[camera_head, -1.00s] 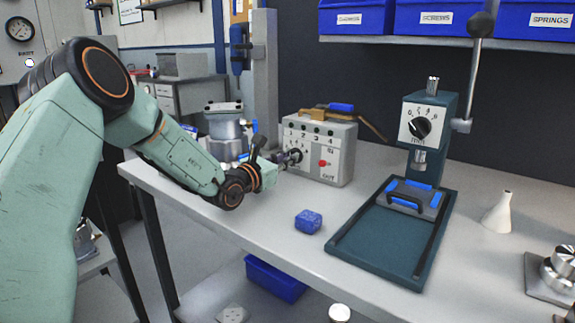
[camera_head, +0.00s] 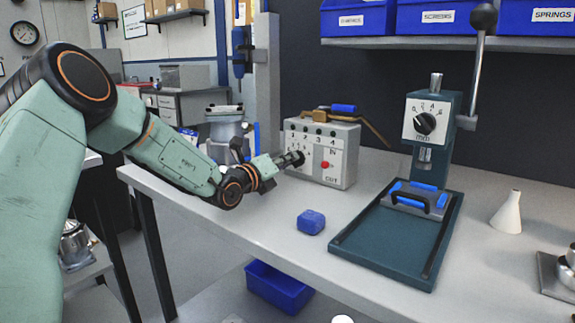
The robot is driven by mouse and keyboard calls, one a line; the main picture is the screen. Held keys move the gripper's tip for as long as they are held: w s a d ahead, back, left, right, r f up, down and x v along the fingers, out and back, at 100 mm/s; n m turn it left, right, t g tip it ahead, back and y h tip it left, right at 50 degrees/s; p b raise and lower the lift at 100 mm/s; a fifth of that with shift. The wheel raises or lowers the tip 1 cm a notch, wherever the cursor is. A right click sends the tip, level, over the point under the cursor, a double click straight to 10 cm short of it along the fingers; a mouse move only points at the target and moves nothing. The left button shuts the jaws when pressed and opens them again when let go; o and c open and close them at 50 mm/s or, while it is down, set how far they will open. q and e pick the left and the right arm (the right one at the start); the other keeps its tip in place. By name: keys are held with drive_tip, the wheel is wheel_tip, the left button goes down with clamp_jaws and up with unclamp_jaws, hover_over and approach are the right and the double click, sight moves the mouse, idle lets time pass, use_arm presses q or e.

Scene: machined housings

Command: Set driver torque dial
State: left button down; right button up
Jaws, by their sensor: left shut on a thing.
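A pale grey control box (camera_head: 338,172) with numbered markings, IN and OUT labels and a red button (camera_head: 325,165) stands on the bench. My left gripper (camera_head: 298,159) reaches in from the left to the left part of its front face. Its jaws are shut on a small dark knob there, which the fingers mostly hide. I cannot read the knob's setting. My right gripper is out of view.
A teal press (camera_head: 436,150) with its own dial (camera_head: 424,123) stands to the right. A blue block (camera_head: 311,222) lies in front of the box, and a white cone-shaped bottle (camera_head: 508,212) is at right. A metal vessel (camera_head: 226,130) stands behind my wrist.

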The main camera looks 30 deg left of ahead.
use_arm(q)
drive_tip(key=shift+f+n+b, duration=0.2)
drive_tip(key=shift+n+b, duration=0.1)
drive_tip(key=shift+n, duration=1)
drive_tip(key=c, duration=1.4)
unclamp_jaws()
drive_tip(key=shift+r+n, duration=0.1)
drive_tip(key=shift+n, duration=0.2)
drive_tip(key=shift+s, duration=0.1)
